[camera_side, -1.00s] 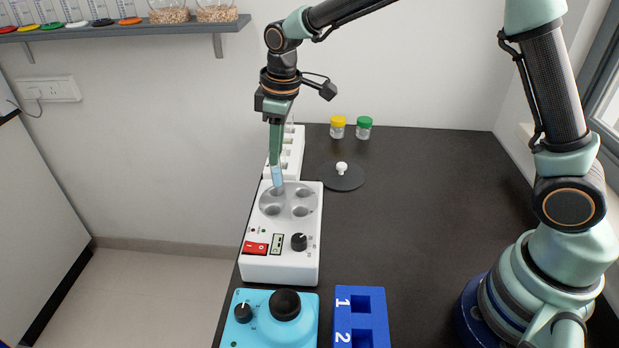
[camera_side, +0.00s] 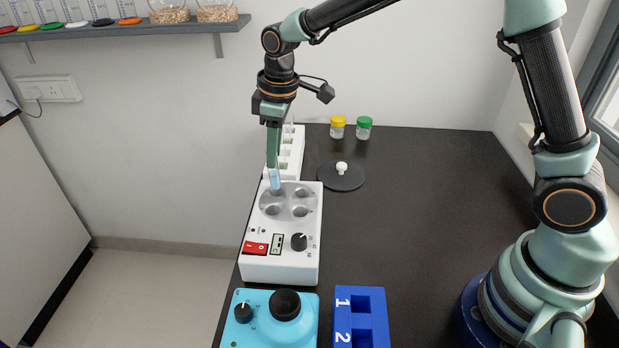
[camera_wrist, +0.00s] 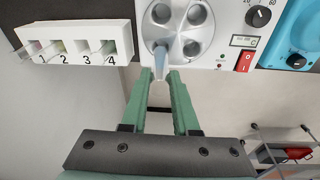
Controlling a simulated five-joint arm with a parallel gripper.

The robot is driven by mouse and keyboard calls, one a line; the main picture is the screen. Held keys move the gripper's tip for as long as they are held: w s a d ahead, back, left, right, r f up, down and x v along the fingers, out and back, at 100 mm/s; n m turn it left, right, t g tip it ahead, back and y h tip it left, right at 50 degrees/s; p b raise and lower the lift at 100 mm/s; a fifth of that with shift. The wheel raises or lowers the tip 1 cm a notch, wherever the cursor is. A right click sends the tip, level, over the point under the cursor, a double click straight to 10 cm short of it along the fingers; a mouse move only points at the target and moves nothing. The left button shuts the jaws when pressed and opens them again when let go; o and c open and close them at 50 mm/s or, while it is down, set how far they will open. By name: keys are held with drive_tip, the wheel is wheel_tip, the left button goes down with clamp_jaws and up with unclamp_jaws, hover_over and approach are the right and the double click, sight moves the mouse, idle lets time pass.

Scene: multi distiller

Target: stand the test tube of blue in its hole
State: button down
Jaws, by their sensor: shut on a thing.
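The test tube of blue (camera_side: 275,180) is a slim, light-blue tube pointing down from my gripper (camera_side: 273,166). In the side view its lower end is at the far-left hole of the round metal plate on the white device (camera_side: 280,252). In the wrist view the tube (camera_wrist: 160,58) shows between the fingertips of my gripper (camera_wrist: 160,76), its tip over or just inside a hole (camera_wrist: 161,14) side's neighbour nearest the fingers. I cannot tell how deep the tip is. My gripper is shut on the tube.
A white rack (camera_wrist: 80,28) numbered 1 to 4 stands behind the device, with some tubes in it. A black disc with a white knob (camera_side: 341,177) and two capped jars (camera_side: 338,128) lie to the right. A turquoise device (camera_side: 262,325) and blue block (camera_side: 372,310) are in front.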

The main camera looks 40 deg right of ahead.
sight(276, 168)
drive_tip(key=shift+f, duration=0.1)
drive_tip(key=shift+f, duration=2.1)
drive_tip(key=c, duration=0.6)
unclamp_jaws()
drive_tip(key=shift+r, duration=3.45)
drive_tip(key=shift+r, duration=0.1)
